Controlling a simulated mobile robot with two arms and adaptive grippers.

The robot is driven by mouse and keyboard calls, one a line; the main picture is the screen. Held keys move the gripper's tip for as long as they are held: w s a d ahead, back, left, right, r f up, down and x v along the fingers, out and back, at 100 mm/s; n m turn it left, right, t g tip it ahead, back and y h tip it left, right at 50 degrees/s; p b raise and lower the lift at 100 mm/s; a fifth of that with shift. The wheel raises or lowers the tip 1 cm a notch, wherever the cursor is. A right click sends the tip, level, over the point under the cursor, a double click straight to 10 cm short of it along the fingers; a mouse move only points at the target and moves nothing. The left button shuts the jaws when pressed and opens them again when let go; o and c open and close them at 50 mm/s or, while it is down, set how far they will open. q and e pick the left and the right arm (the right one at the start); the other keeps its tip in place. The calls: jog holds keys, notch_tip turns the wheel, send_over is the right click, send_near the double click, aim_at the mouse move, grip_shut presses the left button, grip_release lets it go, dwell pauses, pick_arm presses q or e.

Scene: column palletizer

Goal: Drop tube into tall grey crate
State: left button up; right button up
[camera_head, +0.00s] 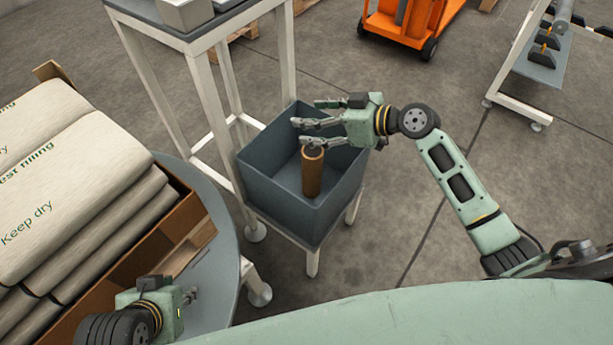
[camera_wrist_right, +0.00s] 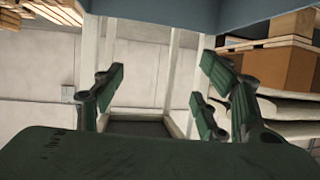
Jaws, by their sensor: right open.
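The brown tube (camera_head: 312,176) is upright inside the tall grey crate (camera_head: 268,190), within its walls. Whether its lower end touches the crate floor I cannot tell. My right gripper (camera_head: 302,131) reaches over the crate from the right, its fingers just above the tube's top end. In the right wrist view my right gripper (camera_wrist_right: 163,95) has its fingers spread wide, with nothing between them. My left gripper (camera_head: 191,295) is at the lower left beside the round table; its fingers are small and partly hidden, so its opening is unclear.
A tall white-legged stand (camera_head: 195,42) rises behind the crate. At left, a brown box (camera_head: 208,222) with stacked sacks (camera_head: 60,175) sits on a round grey table (camera_head: 224,255). An orange cart (camera_head: 410,25) and a rack (camera_head: 548,62) stand farther back.

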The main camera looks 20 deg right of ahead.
jog(key=v, duration=1.1)
pick_arm(q)
jog(key=shift+s+d, duration=0.1)
pick_arm(e)
jog(key=shift+s+d, duration=0.1)
jog(key=shift+d, duration=0.05)
